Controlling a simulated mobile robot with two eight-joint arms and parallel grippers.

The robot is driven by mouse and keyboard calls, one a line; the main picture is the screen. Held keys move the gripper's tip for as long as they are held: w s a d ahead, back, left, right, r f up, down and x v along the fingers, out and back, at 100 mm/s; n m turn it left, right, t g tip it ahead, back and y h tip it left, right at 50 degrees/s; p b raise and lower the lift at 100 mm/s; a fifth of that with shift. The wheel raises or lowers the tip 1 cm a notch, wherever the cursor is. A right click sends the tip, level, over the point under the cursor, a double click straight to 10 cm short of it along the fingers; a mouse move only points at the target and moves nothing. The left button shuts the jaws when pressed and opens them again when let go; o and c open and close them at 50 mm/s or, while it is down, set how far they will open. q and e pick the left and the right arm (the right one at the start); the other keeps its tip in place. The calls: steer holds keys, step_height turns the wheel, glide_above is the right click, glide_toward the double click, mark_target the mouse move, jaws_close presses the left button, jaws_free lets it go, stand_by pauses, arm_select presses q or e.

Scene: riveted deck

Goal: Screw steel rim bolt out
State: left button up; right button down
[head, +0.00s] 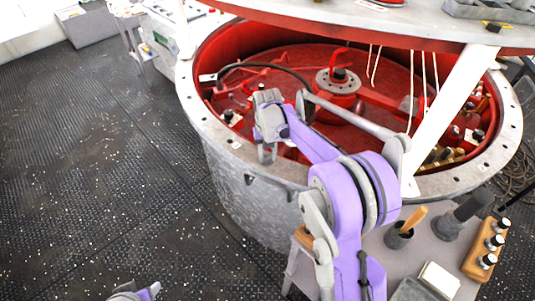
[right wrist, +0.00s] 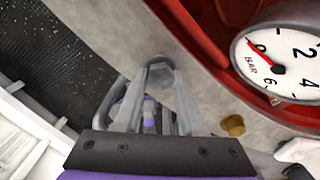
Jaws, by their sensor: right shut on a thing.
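My right gripper (head: 267,156) reaches over the left front part of the grey round rim (head: 202,118), pointing down at it. In the right wrist view its fingers (right wrist: 159,70) close around a grey steel rim bolt (right wrist: 160,77) standing at the rim. Only a small part of the bolt shows between the fingertips, and I cannot tell how far its thread is out. In the head view the bolt is hidden by the gripper. A part of my left arm (head: 136,292) shows at the bottom edge, and its jaws cannot be made out.
A pressure gauge (right wrist: 280,55) and a small brass piece (right wrist: 232,125) are close to the right gripper. A white post (head: 446,95) carries a round top above the red interior. A side table (head: 428,246) holds pots and a wooden rack (head: 484,250). The left floor is clear.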

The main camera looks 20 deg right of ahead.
mark_target(267, 157)
stand_by(0.3)
steer(key=c, duration=0.5)
jaws_free()
steer(key=shift+r, duration=0.1)
step_height(267, 157, up, 11)
steer(key=p, duration=0.1)
steer(key=shift+f+p, duration=0.2)
steer(key=shift+p, duration=0.2)
